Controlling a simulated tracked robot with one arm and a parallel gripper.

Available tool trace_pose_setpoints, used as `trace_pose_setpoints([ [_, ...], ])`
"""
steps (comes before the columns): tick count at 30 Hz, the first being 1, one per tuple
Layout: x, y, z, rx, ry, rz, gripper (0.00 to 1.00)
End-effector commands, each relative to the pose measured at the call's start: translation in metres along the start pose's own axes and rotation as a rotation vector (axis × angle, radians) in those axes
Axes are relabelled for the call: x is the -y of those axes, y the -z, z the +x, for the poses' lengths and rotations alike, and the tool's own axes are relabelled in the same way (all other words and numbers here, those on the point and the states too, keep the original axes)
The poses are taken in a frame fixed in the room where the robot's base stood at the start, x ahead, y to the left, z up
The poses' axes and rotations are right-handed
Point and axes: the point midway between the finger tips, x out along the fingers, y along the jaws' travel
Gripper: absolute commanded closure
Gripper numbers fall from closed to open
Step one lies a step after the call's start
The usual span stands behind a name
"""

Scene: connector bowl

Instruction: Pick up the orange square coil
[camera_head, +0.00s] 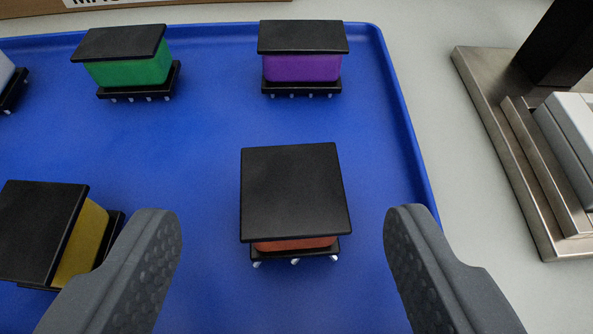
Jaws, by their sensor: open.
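The orange square coil (295,244) stands upright on the blue tray, right of the picture's middle line at the lower centre. Its black square top plate (294,190) hides most of the orange body, and a black base with several pale pins shows at its near side. My gripper (285,225) is open, with one grey ribbed finger to the left of the coil and one to the right. There are gaps between both fingers and the coil, and neither appears to touch it. Finger height relative to the coil is hard to tell.
On the blue tray (210,140), a yellow coil (80,243) sits close beside my left finger. A green coil (130,70) and a purple coil (301,68) stand farther back, and a white one (5,73) is cut off at left. A metal fixture (490,110) stands right of the tray rim.

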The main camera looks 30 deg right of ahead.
Motion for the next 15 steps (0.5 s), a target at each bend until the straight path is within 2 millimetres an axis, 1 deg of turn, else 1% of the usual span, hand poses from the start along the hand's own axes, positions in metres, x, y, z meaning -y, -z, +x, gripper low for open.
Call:
trace_pose_setpoints([
  [3, -0.003, -0.002, 0.016, 0.002, 0.0, 0.001, 0.4],
  [9, -0.004, 0.0, 0.038, 0.001, 0.0, 0.0, 0.4],
  [12, -0.003, 0.0, 0.043, 0.001, 0.0, 0.0, 0.4],
  [15, -0.003, 0.001, 0.043, 0.0, 0.001, 0.0, 0.4],
])
